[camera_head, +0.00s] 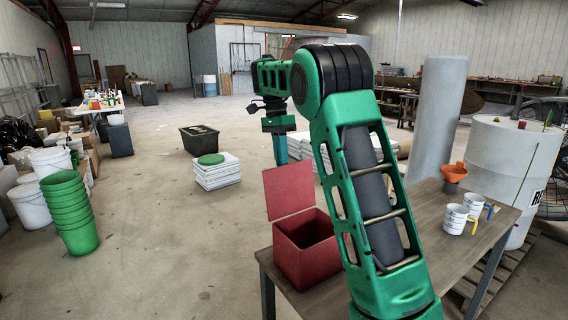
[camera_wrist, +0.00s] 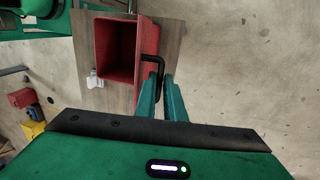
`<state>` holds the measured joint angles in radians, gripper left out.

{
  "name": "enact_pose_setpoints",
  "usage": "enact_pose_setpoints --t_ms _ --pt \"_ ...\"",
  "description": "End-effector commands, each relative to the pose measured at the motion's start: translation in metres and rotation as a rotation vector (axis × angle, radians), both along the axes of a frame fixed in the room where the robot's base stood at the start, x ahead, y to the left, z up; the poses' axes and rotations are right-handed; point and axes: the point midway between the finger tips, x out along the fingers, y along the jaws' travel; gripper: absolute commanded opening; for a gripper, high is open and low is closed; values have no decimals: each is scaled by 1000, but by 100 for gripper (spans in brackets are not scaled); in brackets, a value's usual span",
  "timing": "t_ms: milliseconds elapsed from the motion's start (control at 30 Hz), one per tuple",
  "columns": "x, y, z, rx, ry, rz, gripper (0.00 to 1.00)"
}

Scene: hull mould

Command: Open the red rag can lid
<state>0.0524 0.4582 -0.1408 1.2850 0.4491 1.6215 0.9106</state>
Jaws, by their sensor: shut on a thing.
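The red rag can (camera_head: 308,262) stands on the table with its lid (camera_head: 289,188) swung up and standing roughly upright at the can's far side. The can's open, dark inside shows in the wrist view (camera_wrist: 115,52), and the lid (camera_wrist: 149,45) shows there nearly edge-on. A black bent handle (camera_wrist: 154,60) sticks out from the lid's outer face. My gripper (camera_wrist: 163,88) has its teal fingers closed around this handle. In the head view my gripper (camera_head: 280,152) hangs behind and above the lid's top edge, and the handle is hidden there.
Green buckets (camera_head: 72,215) stand at left. The floor between is clear.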

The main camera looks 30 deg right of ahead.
Motion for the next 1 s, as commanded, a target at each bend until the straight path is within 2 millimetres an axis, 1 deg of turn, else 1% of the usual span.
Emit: enact_pose_setpoints --t_ms 33,200,400,667,700,867,1000 --pt "14 3 -3 -8 -18 19 0" --pt "30 5 -15 -8 -8 21 0" --pt "37 6 -22 -6 -2 24 0" --pt "38 7 -24 -6 2 25 0" --pt "38 6 -24 -6 2 25 33" --pt "35 5 -22 -7 1 21 51" --pt "25 2 -15 -6 -7 18 67"
